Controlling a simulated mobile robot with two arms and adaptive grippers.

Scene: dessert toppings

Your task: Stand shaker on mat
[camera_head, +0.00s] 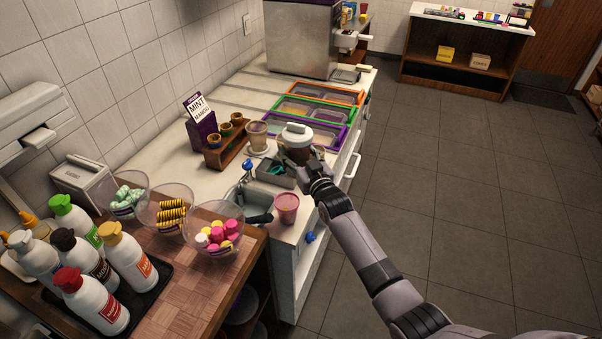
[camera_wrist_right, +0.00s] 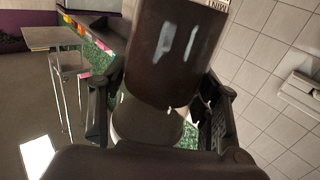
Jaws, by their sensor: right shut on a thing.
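The shaker (camera_head: 296,137), with a white handled top, is held in my right gripper (camera_head: 312,162) above the counter, near its front edge. In the right wrist view, my right gripper (camera_wrist_right: 160,115) has its fingers on both sides of a dark brown, glossy cylinder (camera_wrist_right: 175,50), which looks like the shaker's body. A black mat or shallow tray (camera_head: 152,298) lies at the lower left under several squeeze bottles; I cannot tell whether it is the task's mat. My left gripper is out of view.
A pink cup (camera_head: 287,208) stands near the counter's front edge. A clear cup (camera_head: 257,136) and a wooden cone rack (camera_head: 227,152) are left of the shaker. Coloured topping trays (camera_head: 305,134) lie behind it. Bowls of sweets (camera_head: 213,228) stand on the wooden worktop.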

